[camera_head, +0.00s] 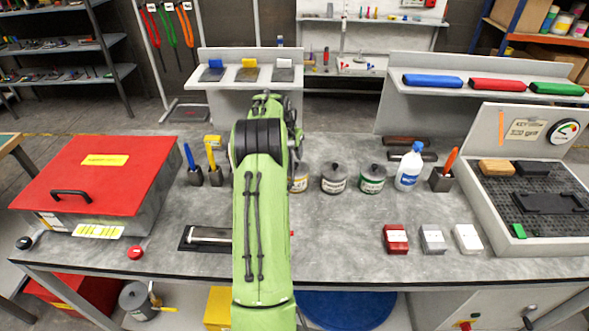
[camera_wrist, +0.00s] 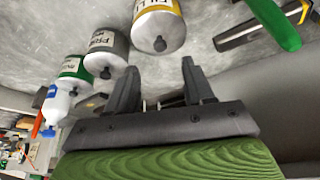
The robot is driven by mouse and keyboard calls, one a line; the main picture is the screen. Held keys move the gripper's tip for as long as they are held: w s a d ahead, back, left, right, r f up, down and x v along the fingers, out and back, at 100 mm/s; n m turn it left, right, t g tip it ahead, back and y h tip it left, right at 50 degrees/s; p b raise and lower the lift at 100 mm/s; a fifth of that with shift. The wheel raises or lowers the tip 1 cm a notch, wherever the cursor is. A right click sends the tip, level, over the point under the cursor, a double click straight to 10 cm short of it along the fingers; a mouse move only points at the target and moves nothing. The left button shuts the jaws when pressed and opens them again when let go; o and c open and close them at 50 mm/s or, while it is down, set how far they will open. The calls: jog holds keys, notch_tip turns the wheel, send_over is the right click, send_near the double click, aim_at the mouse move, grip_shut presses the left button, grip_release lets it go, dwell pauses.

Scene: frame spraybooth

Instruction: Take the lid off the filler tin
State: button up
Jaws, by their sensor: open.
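The filler tin (camera_head: 299,185) stands on the grey bench just right of my arm, partly hidden by it in the head view. It has a yellow band and a grey lid with a dark knob, and the lid is on. In the wrist view the filler tin (camera_wrist: 150,8) is at the top, with its lid (camera_wrist: 148,28) and knob (camera_wrist: 160,44) facing the camera. My gripper (camera_wrist: 159,72) is open and empty, its two fingers pointing towards the tin, with the knob apart from them. The head view hides my gripper behind my arm.
To the right of it stand a grey-labelled tin (camera_head: 334,179), a green-banded tin (camera_head: 372,179) and a white bottle with a blue cap (camera_head: 409,168). A red-lidded box (camera_head: 110,165) fills the bench's left.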

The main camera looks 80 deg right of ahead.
aim_at(295, 164)
jog(key=p+x, duration=0.1)
jog(key=x, duration=0.7)
jog(key=shift+d+f, duration=0.1)
jog(key=shift+d, duration=0.1)
jog(key=shift+a, duration=0.1)
grip_shut()
